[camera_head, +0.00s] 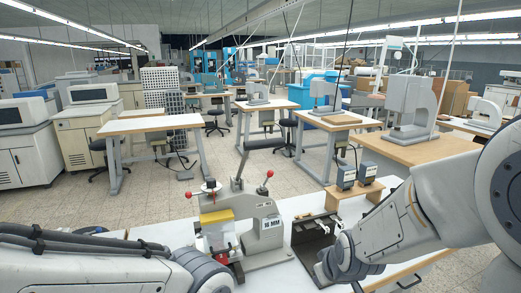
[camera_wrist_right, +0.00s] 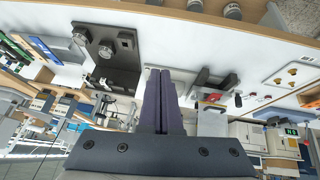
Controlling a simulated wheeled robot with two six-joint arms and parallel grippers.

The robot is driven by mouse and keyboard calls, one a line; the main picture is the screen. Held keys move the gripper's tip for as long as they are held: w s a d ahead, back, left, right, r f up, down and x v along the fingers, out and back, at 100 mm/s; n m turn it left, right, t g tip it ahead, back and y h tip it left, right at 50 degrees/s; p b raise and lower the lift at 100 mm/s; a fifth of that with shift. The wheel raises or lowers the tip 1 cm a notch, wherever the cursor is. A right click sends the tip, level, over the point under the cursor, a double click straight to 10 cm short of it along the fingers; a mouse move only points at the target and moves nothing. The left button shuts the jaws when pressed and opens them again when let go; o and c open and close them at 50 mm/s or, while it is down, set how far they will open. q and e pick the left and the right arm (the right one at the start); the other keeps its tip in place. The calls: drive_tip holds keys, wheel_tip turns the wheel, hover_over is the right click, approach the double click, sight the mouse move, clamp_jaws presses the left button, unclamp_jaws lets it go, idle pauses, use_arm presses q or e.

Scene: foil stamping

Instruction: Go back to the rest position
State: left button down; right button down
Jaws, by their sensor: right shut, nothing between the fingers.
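My right gripper (camera_head: 325,268) is low in the head view, beside a dark tray-like fixture (camera_head: 312,235) on the white worktable. In the right wrist view its two dark fingers (camera_wrist_right: 163,105) are together with nothing between them. My left arm comes in at the bottom left of the head view, and its gripper is out of the picture. The grey stamping press (camera_head: 265,228) with a "10 MM" label, red-knobbed levers and a yellow block (camera_head: 216,217) stands between the two arms.
Two small dark devices (camera_head: 346,176) sit on a wooden riser (camera_head: 345,198) behind the dark fixture. The right wrist view also shows a dark plate with round metal parts (camera_wrist_right: 105,48). Other workbenches (camera_head: 425,147) stand farther back, with open floor between.

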drive_tip(key=s+d+f+m+g, duration=0.3)
drive_tip(key=s+d+m+g, duration=0.1)
drive_tip(key=s, duration=0.5)
drive_tip(key=s+a+r+n+g, duration=0.1)
drive_tip(key=s+a+r+n, duration=0.2)
drive_tip(key=s+a, duration=0.3)
drive_tip(key=s+a+r+n+g, duration=0.1)
drive_tip(key=s+a+r+n, duration=0.2)
drive_tip(key=s+a, duration=0.4)
drive_tip(key=shift+s+r+n, duration=0.15)
drive_tip(key=shift+s+n, duration=0.3)
drive_tip(key=shift+n, duration=0.25)
drive_tip(key=shift+a, duration=0.1)
